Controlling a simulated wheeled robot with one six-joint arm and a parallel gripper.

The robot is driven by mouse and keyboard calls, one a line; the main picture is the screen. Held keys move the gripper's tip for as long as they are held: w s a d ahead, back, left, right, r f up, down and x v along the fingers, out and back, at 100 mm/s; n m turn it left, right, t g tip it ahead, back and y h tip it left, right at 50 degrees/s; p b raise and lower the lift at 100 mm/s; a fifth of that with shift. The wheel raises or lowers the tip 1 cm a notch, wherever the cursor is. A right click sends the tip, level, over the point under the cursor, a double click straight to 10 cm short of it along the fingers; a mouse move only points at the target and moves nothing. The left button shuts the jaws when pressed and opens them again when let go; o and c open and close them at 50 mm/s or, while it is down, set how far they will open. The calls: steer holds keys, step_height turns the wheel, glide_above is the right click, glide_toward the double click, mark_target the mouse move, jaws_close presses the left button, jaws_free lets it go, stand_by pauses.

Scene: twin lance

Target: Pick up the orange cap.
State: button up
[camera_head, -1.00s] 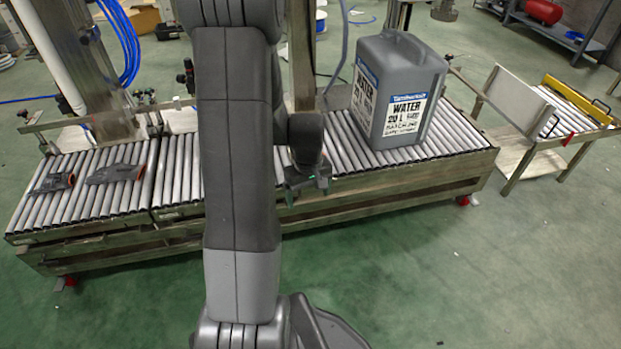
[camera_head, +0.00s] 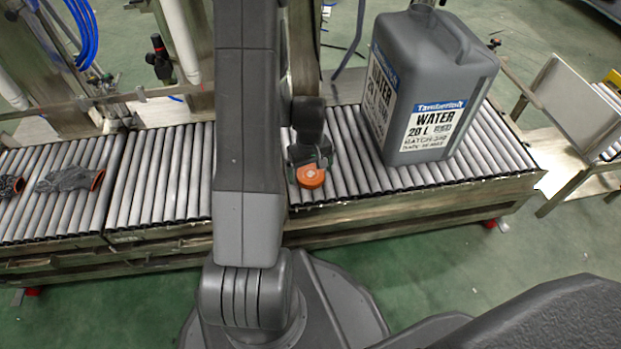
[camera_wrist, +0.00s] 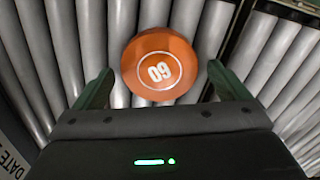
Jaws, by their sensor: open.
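The orange cap (camera_head: 311,176) lies on the roller conveyor, to the left of the grey water jug. In the wrist view the cap (camera_wrist: 159,66) is round, with a white number inside a ring on its top. My gripper (camera_head: 309,166) is just above the cap. In the wrist view my gripper (camera_wrist: 153,88) is open, with one finger to the left and one to the right of the cap's lower part. Neither finger appears to touch it. In the head view my gripper hides the cap's back edge.
The grey water jug (camera_head: 425,90) stands upright on the roller conveyor (camera_head: 173,175), close to the right of my gripper. Grey gloves (camera_head: 72,178) lie on the rollers at the left. A white-topped cart (camera_head: 560,150) stands at the right.

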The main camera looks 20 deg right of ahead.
steer(key=shift+f, duration=0.2)
steer(key=c, duration=1)
steer(key=shift+c, duration=0.2)
